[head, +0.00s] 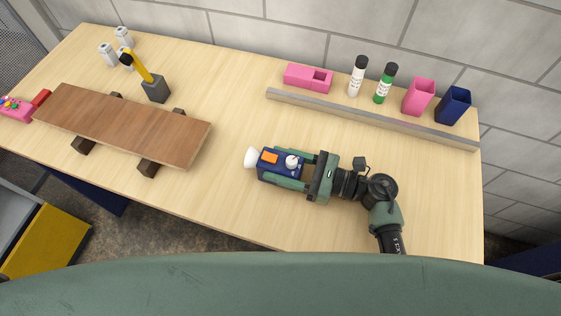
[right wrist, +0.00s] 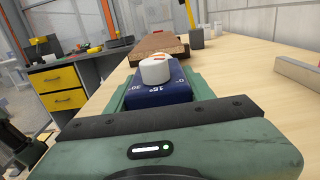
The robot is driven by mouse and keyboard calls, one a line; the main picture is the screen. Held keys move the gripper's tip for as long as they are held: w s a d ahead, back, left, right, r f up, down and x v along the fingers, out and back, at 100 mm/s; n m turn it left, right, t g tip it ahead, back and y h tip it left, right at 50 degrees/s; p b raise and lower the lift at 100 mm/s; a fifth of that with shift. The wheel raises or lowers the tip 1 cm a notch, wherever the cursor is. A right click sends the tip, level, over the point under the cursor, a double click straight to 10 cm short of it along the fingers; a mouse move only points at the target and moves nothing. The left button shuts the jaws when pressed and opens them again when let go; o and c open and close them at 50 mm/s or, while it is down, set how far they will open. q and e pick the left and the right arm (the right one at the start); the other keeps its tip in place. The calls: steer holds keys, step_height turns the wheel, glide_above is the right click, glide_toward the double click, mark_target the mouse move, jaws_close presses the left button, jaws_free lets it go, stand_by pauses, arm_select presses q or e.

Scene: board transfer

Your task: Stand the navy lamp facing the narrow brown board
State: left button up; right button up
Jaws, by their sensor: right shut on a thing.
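The navy lamp (head: 267,173) is a small box with an orange patch, a white knob (head: 292,161) and a white flared end (head: 251,158). My right gripper (head: 284,169) is shut on it, a finger along each long side. The white end points left, toward the brown board (head: 130,124). I cannot tell whether the lamp touches the table. In the right wrist view the lamp (right wrist: 158,93) shows dial marks below its knob, with the board (right wrist: 157,47) beyond. The board lies across dark brown supports on the left of the table. My left gripper is out of view.
A grey rail (head: 370,118) crosses the back right. Behind it stand a pink holder (head: 308,77), two bottles, a pink cup (head: 418,97) and a navy cup (head: 453,105). A grey block with a yellow-handled tool (head: 155,89) stands behind the board. The table between lamp and board is clear.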

steer(key=shift+f, duration=0.1)
steer(key=o, duration=1.6)
steer(key=b+v, duration=0.5)
steer(key=v, duration=0.6)
steer(key=shift+s+d+r, duration=0.15)
steer(key=shift+d+r, duration=0.1)
steer(key=shift+d, duration=0.3)
